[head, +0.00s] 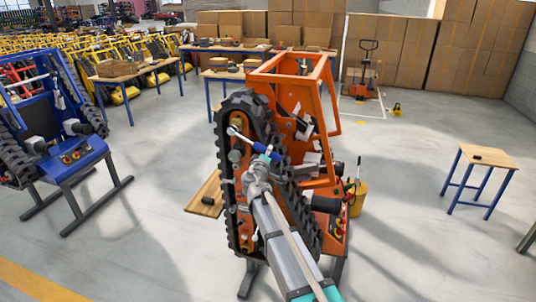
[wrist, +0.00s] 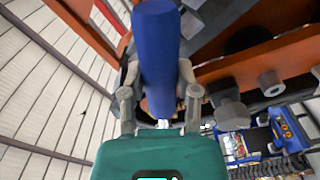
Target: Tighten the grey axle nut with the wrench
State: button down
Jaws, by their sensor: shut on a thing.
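My gripper (head: 264,158) is in front of the orange carrier's black track (head: 258,106). It is shut on the blue handle of the wrench (head: 244,142), whose silver head points up and left toward the upper end of the track frame. The wrist view shows the blue wrench handle (wrist: 158,60) between both fingers (wrist: 160,97). Grey round fittings (head: 236,156) sit on the track's inner plate just below the wrench head. I cannot tell which is the axle nut, or whether the wrench head is around one.
The orange carrier (head: 325,75) stands tilted up on a stand. A blue carrier (head: 70,165) stands at left. A small wooden table (head: 487,156) is at right, and a yellow bucket (head: 357,200) is behind the carrier. The floor at right is mostly clear.

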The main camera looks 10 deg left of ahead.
jog(key=shift+a+f+m, duration=0.15)
jog(key=shift+f+m, duration=0.15)
jog(key=shift+f, duration=0.05)
jog(key=shift+b, duration=0.3)
jog(key=shift+a+f+m+b, duration=0.45)
jog(key=shift+f+m+b, duration=0.15)
jog(key=shift+f, duration=0.05)
jog(key=shift+f, duration=0.1)
jog(key=shift+a+f+m+b, duration=0.45)
jog(key=shift+f+m+b, duration=0.05)
jog(key=shift+b, duration=0.15)
jog(key=shift+w+a+f, duration=0.1)
dwell(0.4)
jog(key=shift+a+f+m+b, duration=0.4)
jog(key=shift+f+m+b, duration=0.05)
jog(key=shift+m+b, duration=0.15)
jog(key=shift+a+f, duration=0.1)
